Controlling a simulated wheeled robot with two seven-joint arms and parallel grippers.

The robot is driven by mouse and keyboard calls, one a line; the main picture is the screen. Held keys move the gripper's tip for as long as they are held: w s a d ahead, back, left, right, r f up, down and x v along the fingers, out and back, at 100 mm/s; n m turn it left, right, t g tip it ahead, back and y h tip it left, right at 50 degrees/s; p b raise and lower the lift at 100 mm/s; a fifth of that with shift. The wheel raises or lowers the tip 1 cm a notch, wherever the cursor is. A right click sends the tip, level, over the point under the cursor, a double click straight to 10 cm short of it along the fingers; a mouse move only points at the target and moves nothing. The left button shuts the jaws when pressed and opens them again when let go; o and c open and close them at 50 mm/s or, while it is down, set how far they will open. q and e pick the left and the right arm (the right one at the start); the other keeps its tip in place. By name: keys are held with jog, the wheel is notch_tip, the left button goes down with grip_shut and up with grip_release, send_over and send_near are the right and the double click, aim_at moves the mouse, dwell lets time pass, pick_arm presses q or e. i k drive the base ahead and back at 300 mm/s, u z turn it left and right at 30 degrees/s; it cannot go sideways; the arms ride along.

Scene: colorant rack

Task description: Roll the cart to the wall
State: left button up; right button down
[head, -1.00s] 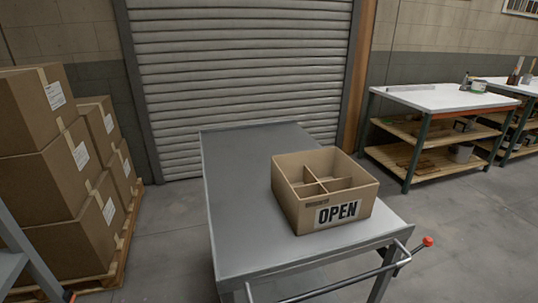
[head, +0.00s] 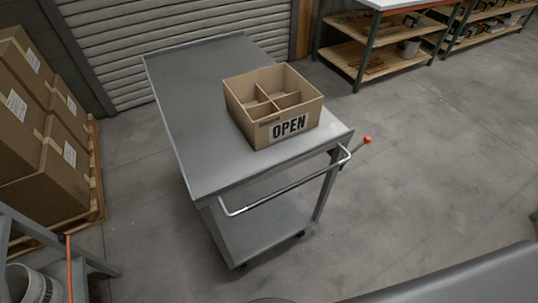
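The grey cart (head: 190,105) stands in front of me on the concrete floor, with a flat top and a lower shelf (head: 262,228). Its push handle (head: 285,190) is a metal bar on the near side, with a red-tipped lever (head: 366,140) at its right end. A cardboard box marked OPEN (head: 262,133), with divided compartments, sits on the near right part of the cart top. The wall with the roller shutter (head: 165,40) is behind the cart's far end. Neither of my grippers is in view, and nothing is seen touching the handle.
Stacked cartons (head: 48,130) on a wooden pallet (head: 97,190) stand at the left. A grey metal frame (head: 60,240) and a white bucket (head: 32,287) are at the lower left. A workbench with shelves (head: 385,50) is at the back right. The floor (head: 440,150) right of the cart is clear.

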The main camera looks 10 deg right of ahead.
aim_at(247, 200)
jog(key=u, duration=0.05)
jog(key=k, duration=0.5)
jog(key=u, duration=0.8)
jog(key=i, duration=0.95)
jog(key=z, duration=1.6)
